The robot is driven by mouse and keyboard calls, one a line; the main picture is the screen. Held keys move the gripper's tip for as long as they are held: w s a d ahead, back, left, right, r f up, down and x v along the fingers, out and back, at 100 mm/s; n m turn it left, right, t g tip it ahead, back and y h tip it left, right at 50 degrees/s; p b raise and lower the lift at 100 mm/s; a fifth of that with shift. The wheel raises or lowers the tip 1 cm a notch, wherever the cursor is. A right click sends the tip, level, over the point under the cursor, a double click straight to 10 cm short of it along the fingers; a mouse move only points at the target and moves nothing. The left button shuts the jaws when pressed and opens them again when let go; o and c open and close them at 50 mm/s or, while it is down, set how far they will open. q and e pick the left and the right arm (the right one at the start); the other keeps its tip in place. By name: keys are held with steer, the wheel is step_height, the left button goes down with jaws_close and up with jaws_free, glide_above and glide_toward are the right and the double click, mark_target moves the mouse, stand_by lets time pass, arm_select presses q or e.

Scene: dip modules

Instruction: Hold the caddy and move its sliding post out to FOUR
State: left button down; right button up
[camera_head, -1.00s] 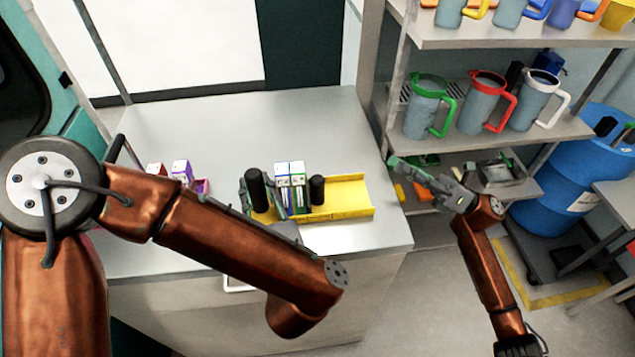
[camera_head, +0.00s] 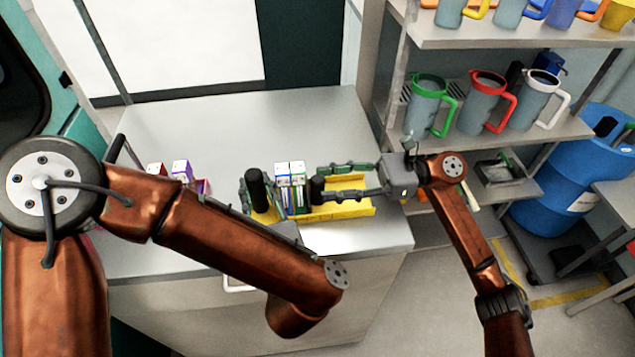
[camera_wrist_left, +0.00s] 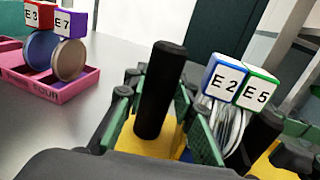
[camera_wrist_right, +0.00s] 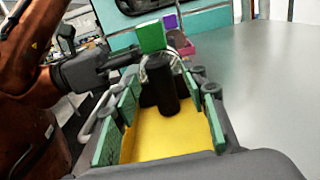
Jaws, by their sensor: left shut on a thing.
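The yellow caddy (camera_head: 350,208) lies on the grey cabinet top. It has a black post (camera_head: 256,188) at its left and another black post (camera_head: 317,190) further right, the sliding one as it seems. Modules E2 (camera_wrist_left: 223,80) and E5 (camera_wrist_left: 257,92) stand upright between the posts. In the right wrist view this post (camera_wrist_right: 166,95) stands between the fingers, with bare yellow floor nearer.
A pink caddy (camera_wrist_left: 75,88) with modules E3 (camera_wrist_left: 38,15) and E7 (camera_wrist_left: 69,22) stands to the left. A shelf with pitchers (camera_head: 485,100) and a blue drum (camera_head: 560,180) are at the right. The cabinet top (camera_head: 250,125) behind is clear.

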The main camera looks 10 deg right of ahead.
mark_target(318, 184)
steer(key=shift+a, duration=1.6)
steer(key=shift+c, duration=0.7)
jaws_close()
steer(key=shift+d, duration=0.1)
